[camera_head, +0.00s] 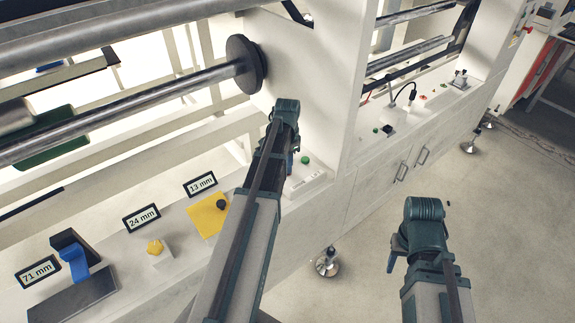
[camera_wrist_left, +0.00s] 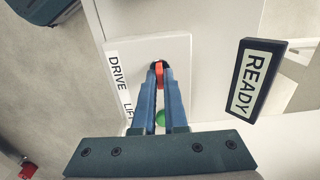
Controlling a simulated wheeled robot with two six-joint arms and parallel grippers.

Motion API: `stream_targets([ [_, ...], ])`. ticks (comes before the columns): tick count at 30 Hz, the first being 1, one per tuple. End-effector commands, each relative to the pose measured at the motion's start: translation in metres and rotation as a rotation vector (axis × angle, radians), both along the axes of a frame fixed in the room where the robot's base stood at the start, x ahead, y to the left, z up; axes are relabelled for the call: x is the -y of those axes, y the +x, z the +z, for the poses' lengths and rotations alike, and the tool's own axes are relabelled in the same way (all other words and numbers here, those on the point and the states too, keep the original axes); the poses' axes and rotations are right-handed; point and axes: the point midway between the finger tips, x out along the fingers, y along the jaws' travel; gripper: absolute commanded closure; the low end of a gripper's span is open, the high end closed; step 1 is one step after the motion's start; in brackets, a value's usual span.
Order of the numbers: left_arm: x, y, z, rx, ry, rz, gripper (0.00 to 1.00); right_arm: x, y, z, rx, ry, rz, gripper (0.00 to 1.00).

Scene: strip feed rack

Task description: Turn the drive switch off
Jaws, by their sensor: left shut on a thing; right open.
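The drive switch (camera_wrist_left: 158,75) is a small red lever on a white panel (camera_wrist_left: 178,50) marked DRIVE and LIFT in the left wrist view. My left gripper (camera_wrist_left: 158,70) is shut on the red lever, with its blue fingers on either side. In the head view my left gripper (camera_head: 290,166) reaches down to the small white panel, and its wrist hides the switch there. My right gripper (camera_head: 394,258) hangs over bare floor at the right, open and away from the panel.
A green button (camera_head: 305,160) sits beside the left gripper; it also shows between the fingers in the left wrist view (camera_wrist_left: 161,118). A dark READY sign (camera_wrist_left: 255,79) stands close by. Rollers (camera_head: 130,105) cross above left. The floor (camera_head: 490,220) at right is clear.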

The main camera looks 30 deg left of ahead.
Motion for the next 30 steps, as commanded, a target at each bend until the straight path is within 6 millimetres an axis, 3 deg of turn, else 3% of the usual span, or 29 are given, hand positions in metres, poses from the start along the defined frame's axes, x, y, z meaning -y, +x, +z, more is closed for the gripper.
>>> stream_targets([
  [5, 0.000, 0.000, 0.000, -0.001, 0.000, 0.000, 1.00, 0.000, 0.000, 0.000, 0.000, 0.000, 0.000, 0.50],
  [6, 0.000, 0.000, 0.000, -0.001, 0.000, 0.000, 0.86, 0.000, 0.000, 0.000, 0.000, 0.000, 0.000, 0.50],
  [11, 0.000, 0.000, 0.000, 0.000, 0.000, 0.001, 0.60, 0.000, 0.000, 0.000, 0.000, 0.000, 0.000, 0.50],
  [23, 0.000, 0.000, 0.003, 0.000, 0.000, 0.001, 0.60, 0.000, 0.000, 0.003, 0.000, 0.000, 0.000, 0.50],
  [30, 0.000, 0.000, 0.023, 0.000, 0.000, 0.001, 0.60, 0.000, 0.000, 0.023, 0.000, 0.000, 0.000, 0.50],
])
